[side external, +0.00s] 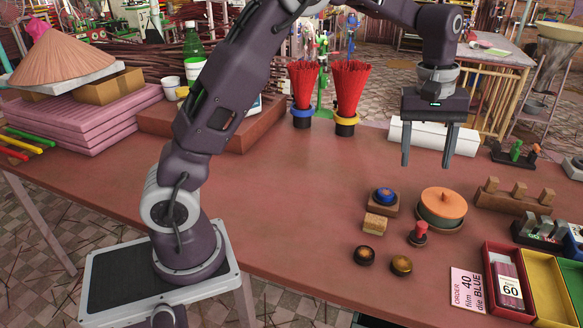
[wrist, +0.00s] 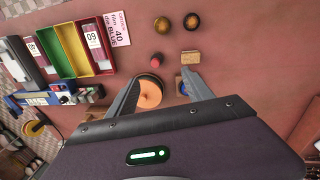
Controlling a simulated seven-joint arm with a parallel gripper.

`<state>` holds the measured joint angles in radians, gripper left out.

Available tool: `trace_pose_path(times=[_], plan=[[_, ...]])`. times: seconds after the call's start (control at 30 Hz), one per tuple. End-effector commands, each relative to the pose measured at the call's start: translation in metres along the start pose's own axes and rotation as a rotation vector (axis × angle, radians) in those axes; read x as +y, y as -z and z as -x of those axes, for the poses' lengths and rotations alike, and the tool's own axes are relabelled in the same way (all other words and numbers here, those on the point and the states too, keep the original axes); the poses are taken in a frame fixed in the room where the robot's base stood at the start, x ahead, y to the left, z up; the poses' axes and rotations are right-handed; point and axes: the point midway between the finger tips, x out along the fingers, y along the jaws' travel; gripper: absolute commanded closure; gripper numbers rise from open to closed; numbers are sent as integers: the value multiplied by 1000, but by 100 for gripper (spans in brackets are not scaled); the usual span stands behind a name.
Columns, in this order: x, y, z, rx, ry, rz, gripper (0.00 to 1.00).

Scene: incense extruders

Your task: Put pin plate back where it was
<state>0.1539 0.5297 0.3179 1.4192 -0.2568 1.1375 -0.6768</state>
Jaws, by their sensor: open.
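No piece is plainly marked as the pin plate, and I cannot tell which one it is. Small pieces stand on the table: a blue-topped piece on a wooden base (side external: 385,196), a wooden block (side external: 375,224), a red-topped piece (side external: 419,232), and two dark round pieces, one left (side external: 365,256) and one right (side external: 401,265). A green pot with an orange lid (side external: 443,203) stands right of the blue-topped piece. My gripper (side external: 427,160) is open and empty, high above the table behind these pieces. In the wrist view, its fingers (wrist: 161,75) show against the orange lid and blue-topped piece.
Red, yellow and green trays (side external: 548,285) stand at the front right beside an order card (side external: 467,289) reading "40" and "BLUE". A wooden pegged rack (side external: 515,197) is at right. A white box (side external: 434,134) and red stick bundles (side external: 350,85) stand behind. The table's centre is clear.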

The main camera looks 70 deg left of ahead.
Motion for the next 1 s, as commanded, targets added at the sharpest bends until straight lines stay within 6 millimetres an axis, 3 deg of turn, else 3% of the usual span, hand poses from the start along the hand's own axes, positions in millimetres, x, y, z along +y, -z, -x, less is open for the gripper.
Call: trace_pose_path(times=[0.03,0.1,0.2,0.3,0.43,0.6,1.0], plan=[[-19,-17,35,12,-49,-66,40],[-51,-46,71,42,-100,-190,40],[-105,-97,105,118,-156,-396,40],[-160,-144,112,219,-172,-603,40],[-209,-183,96,336,-147,-798,40],[-232,-198,81,398,-118,-896,40],[-233,-198,81,397,-118,-897,40]])
